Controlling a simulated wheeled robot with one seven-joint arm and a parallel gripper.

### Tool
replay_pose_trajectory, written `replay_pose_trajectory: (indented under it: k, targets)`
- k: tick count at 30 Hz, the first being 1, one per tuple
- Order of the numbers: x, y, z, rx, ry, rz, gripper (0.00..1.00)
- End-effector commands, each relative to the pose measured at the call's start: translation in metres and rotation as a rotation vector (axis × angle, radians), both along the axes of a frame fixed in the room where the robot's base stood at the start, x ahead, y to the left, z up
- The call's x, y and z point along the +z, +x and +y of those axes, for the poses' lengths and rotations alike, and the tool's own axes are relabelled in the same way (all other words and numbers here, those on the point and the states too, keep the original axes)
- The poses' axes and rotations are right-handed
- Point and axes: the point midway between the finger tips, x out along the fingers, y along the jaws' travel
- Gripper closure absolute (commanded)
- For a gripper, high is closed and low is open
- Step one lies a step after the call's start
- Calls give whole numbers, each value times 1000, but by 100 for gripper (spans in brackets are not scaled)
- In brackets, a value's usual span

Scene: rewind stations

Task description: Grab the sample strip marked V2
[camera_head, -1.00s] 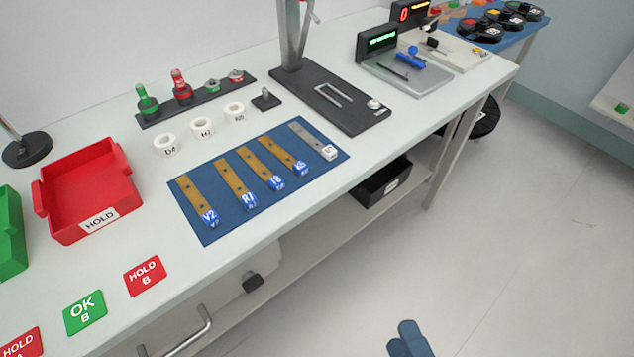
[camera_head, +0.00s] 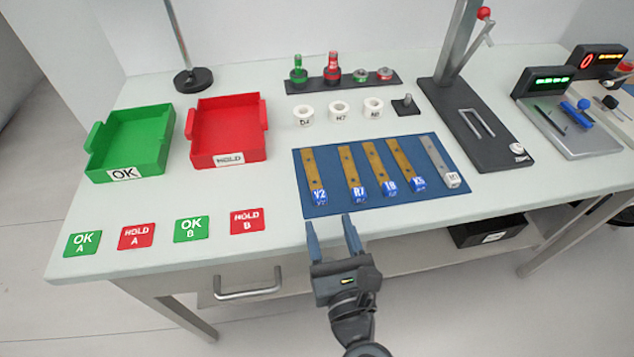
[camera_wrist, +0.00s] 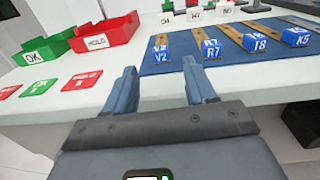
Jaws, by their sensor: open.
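The V2 sample strip (camera_head: 312,172) is a brown strip with a blue labelled end block. It lies leftmost on the blue mat (camera_head: 400,203), its block toward the table's front edge. In the wrist view the V2 block (camera_wrist: 161,50) shows ahead, between the fingers' directions. The strips R7 (camera_head: 351,170), T8 (camera_head: 377,166) and another brown one (camera_head: 402,163) lie to its right, then a grey strip (camera_head: 435,155) with a white block. My gripper (camera_head: 331,222) is open and empty, at the table's front edge, short of the V2 block.
A green OK tray (camera_head: 95,165) and a red HOLD tray (camera_head: 200,158) stand on the left. Flat OK and HOLD cards (camera_head: 191,229) lie in front of them. White rings (camera_head: 339,110) and a black stand (camera_head: 485,150) are behind and right of the mat.

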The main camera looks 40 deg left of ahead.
Motion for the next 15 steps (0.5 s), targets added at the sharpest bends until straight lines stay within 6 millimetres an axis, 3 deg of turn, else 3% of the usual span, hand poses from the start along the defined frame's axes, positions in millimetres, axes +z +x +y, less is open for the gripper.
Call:
replay_pose_trajectory:
  k: [15]
  targets:
    - [0, 34, 43, -1, -1, -2, 45]
